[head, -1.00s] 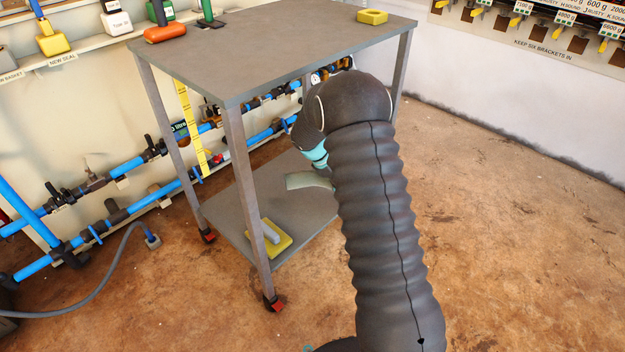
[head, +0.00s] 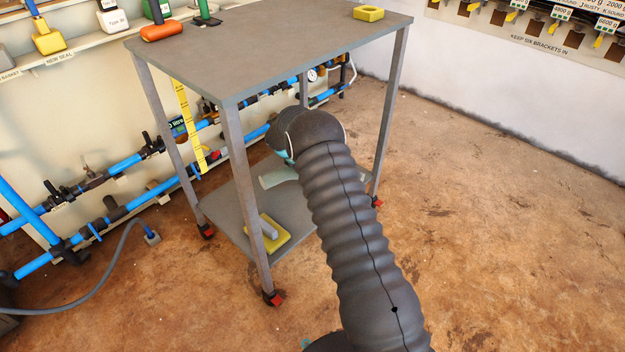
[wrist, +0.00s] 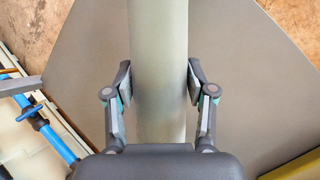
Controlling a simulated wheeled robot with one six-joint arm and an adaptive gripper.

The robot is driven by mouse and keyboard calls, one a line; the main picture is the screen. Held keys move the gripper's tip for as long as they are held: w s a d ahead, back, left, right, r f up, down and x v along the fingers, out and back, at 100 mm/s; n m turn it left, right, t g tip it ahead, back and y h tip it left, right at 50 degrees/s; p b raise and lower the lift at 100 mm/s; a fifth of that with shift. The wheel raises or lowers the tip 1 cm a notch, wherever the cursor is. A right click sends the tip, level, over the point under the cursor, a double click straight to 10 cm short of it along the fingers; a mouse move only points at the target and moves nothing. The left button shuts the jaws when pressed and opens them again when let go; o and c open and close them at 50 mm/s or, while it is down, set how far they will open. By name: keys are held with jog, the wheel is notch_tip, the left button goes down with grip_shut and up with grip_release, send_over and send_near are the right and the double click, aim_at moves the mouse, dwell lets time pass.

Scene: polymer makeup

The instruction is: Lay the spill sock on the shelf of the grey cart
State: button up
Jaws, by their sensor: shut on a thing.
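The spill sock is a pale grey-green tube. My gripper (wrist: 159,82) is shut on the spill sock (wrist: 158,45), with one finger on each side of it in the wrist view. In the head view the sock's end (head: 279,177) shows over the lower shelf (head: 226,211) of the grey cart (head: 245,50); my arm hides the rest. The bare shelf (wrist: 245,75) lies behind the sock in the wrist view. I cannot tell whether the sock touches it.
A yellow block with a grey handle (head: 272,237) lies on the lower shelf's near part. The cart's legs (head: 246,195) and top deck stand around my arm. An orange item (head: 164,32) and a yellow block (head: 368,13) sit on top. Blue pipes (head: 120,165) run behind.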

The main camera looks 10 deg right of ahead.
jog(key=shift+w+a+f, duration=0.1)
jog(key=shift+w+f, duration=0.1)
jog(key=shift+f, duration=1.8)
jog(key=shift+f, duration=0.1)
jog(key=shift+f+b, duration=0.15)
jog(key=shift+b, duration=0.2)
jog(key=o, duration=1.1)
jog(key=shift+r+p, duration=0.3)
jog(key=v, duration=1.2)
jog(key=shift+s+f+p, duration=0.1)
jog(key=shift+p, duration=0.2)
